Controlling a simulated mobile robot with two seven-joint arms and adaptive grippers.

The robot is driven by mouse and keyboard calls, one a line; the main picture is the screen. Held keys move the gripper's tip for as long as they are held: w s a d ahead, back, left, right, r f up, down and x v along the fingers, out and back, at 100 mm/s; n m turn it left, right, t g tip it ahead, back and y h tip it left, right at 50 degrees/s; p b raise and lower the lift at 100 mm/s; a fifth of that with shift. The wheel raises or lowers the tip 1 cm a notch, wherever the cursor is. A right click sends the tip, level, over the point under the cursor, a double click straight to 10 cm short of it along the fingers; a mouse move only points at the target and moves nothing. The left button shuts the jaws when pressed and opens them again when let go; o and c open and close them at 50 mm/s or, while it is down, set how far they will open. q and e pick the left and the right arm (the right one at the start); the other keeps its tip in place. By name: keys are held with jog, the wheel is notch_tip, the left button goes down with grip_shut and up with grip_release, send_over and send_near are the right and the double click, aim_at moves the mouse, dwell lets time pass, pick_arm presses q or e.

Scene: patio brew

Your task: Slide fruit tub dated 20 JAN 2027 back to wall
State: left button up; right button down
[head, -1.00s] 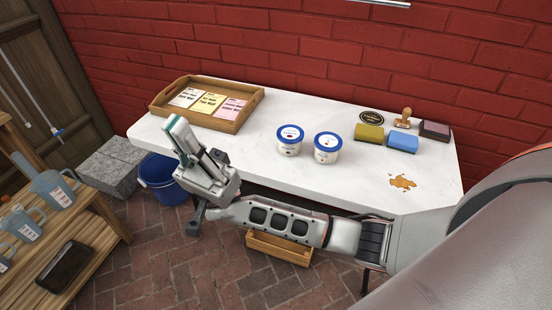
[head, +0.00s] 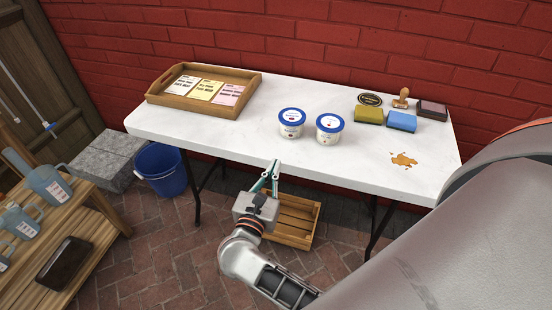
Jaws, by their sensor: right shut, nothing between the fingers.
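Two white fruit tubs with blue lids stand side by side near the middle of the white table (head: 230,141): a left tub (head: 291,124) and a right tub (head: 329,130). Both stand upright, apart from the brick wall (head: 330,50) behind. Their date print is too small to read, so I cannot tell which is dated 20 JAN 2027. My right gripper (head: 271,172) is shut and empty, just at the table's front edge, in front of and left of the left tub, not touching it. My left gripper is not in view.
A wooden tray (head: 165,98) with paper cards stands at the table's left. A wooden crate (head: 296,220) is below.

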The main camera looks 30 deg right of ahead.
aim_at(289, 132)
jog(key=p+x, duration=0.1)
jog(key=x, duration=1)
jog(key=shift+w+d, duration=0.2)
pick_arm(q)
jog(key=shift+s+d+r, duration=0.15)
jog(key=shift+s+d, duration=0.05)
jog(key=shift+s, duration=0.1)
pick_arm(e)
jog(key=shift+w+d, duration=0.3)
